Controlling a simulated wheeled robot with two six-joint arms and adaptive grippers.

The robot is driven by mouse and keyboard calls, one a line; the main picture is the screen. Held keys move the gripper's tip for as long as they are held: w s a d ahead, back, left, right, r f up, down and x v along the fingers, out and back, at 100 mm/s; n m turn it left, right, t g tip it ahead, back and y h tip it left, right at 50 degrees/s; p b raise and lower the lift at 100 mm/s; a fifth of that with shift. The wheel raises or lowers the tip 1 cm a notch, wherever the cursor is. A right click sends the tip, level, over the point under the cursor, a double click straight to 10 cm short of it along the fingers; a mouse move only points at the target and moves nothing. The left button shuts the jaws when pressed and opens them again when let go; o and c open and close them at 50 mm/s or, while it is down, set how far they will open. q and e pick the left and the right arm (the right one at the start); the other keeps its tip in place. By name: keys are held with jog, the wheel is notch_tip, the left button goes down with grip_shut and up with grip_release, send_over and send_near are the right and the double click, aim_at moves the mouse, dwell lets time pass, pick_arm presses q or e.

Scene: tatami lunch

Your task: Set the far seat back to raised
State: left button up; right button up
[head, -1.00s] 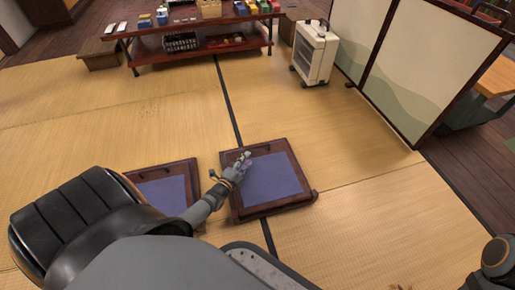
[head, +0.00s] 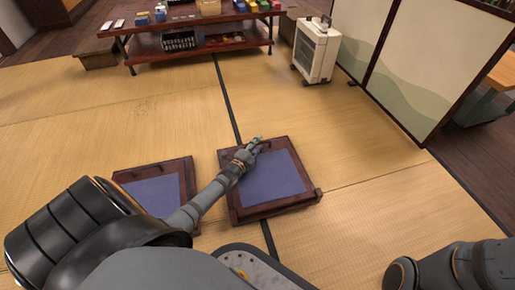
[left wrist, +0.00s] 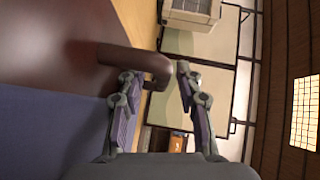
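Two low seats with dark wooden frames and blue pads lie flat on the tatami: the right-hand seat (head: 274,180) and the left-hand seat (head: 157,194). My left gripper (head: 257,144) is over the far edge of the right-hand seat. In the left wrist view its fingers (left wrist: 160,102) are apart, with a rounded brown wooden bar (left wrist: 130,60) standing out from a dark wooden panel (left wrist: 60,50). The bar's end reaches the space between the fingertips; I cannot tell whether it touches them. A blue pad (left wrist: 50,130) lies beside it. My right gripper is out of view.
A white heater (head: 316,50) stands at the back right, before a folding screen (head: 410,60). A low wooden shelf table (head: 200,45) with goods is at the back. Open tatami (head: 370,210) lies right of the seats.

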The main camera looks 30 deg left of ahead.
pick_arm(q)
jog(key=shift+w+r, duration=0.1)
jog(key=shift+w, duration=0.1)
jog(key=shift+c, duration=0.3)
grip_shut()
